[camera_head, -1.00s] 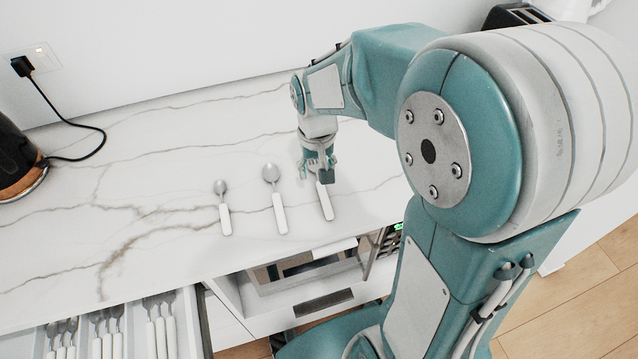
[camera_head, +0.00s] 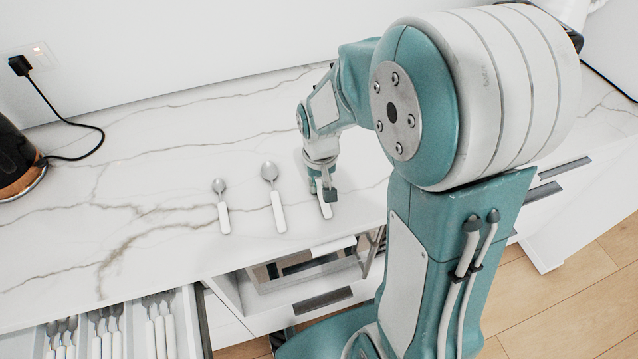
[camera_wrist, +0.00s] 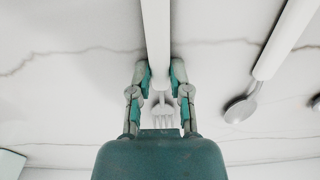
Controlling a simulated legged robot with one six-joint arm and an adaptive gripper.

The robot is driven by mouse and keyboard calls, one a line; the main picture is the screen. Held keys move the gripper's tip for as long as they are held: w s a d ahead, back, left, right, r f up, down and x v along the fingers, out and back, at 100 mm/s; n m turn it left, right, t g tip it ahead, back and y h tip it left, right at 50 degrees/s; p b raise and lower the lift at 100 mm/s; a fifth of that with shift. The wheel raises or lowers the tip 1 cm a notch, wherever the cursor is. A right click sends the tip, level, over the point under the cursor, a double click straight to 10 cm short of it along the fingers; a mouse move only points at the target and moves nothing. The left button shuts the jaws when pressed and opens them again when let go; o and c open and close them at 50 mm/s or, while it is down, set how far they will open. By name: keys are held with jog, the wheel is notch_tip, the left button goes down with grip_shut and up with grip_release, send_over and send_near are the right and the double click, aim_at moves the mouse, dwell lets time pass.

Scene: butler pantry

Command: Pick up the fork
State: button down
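The fork has a white handle (camera_head: 325,209) and metal tines. It lies on the marble counter, rightmost in a row with two spoons. My gripper (camera_head: 323,188) is over the fork, pointing down, and hides its head in the head view. In the wrist view the fork (camera_wrist: 156,28) runs between the two fingers of my gripper (camera_wrist: 161,70), near where the handle meets the metal neck. The tines show below, toward the palm. The fingers are apart on either side of the handle, with narrow gaps; no firm grip shows.
A middle spoon (camera_head: 277,205) and a left spoon (camera_head: 223,212) lie beside the fork on the counter (camera_head: 150,150). An open drawer (camera_head: 200,320) with cutlery is at the lower left. A kettle-like appliance (camera_head: 15,160) stands at the far left. The counter behind the spoons is clear.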

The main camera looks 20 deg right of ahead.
jog(key=shift+r, duration=0.1)
jog(key=shift+r, duration=0.25)
notch_tip(320, 180, up, 2)
jog(key=shift+r, duration=0.1)
jog(key=s+r, duration=0.1)
jog(key=r, duration=0.1)
jog(key=s+r, duration=0.3)
jog(key=r, duration=0.1)
jog(key=shift+s+a, duration=0.35)
jog(key=s+a+r, duration=0.1)
jog(key=s+r, duration=0.3)
jog(key=s, duration=0.5)
jog(key=shift+s+a, duration=0.15)
jog(key=shift+a, duration=0.05)
